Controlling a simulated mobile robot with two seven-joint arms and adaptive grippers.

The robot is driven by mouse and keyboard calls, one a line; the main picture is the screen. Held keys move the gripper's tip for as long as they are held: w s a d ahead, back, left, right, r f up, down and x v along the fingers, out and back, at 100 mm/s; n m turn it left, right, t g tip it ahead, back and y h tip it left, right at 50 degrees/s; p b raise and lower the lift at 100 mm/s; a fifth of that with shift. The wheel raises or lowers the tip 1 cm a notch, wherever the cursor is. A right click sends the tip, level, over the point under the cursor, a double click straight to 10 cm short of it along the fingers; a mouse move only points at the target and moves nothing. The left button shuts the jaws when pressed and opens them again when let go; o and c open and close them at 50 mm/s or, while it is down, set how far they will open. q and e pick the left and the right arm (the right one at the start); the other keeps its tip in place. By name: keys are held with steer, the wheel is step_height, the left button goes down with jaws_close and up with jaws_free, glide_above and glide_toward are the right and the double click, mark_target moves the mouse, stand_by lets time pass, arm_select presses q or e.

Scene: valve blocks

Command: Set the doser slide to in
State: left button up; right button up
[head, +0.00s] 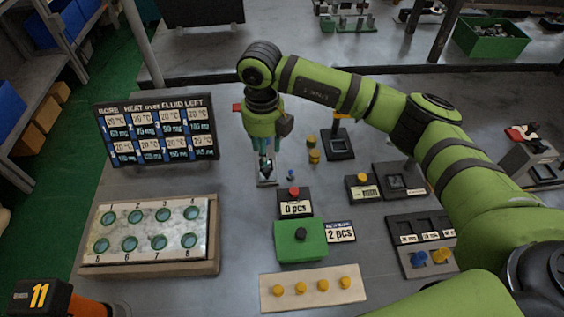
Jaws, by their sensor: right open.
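My right gripper (266,172) reaches down from my green arm at the middle of the head view, left of a small blue piece (291,174). It is open, with its fingertips low over a small grey part (267,184). I cannot tell whether that part is the doser slide or whether they touch. A red part (237,107) shows partly behind the gripper's wrist. A green box (300,252) with a black knob stands nearer, beside a "2 pcs" label. No part is clearly marked as the doser, so its slide position cannot be told. My left gripper is not in view.
A valve block (152,228) with numbered round ports lies left, below a dark display board (157,133). A black box (294,204) with a red button reads "0 pcs". A strip (313,279) with yellow knobs lies in front. Bare table separates the valve block and green box.

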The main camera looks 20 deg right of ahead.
mark_target(267, 170)
steer(key=shift+f, duration=0.25)
step_height(267, 170, down, 6)
steer(key=shift+s+a+r+p, duration=0.1)
steer(key=shift+r+p, duration=0.05)
steer(key=shift+p, duration=0.8)
steer(key=shift+f, duration=0.5)
jaws_close()
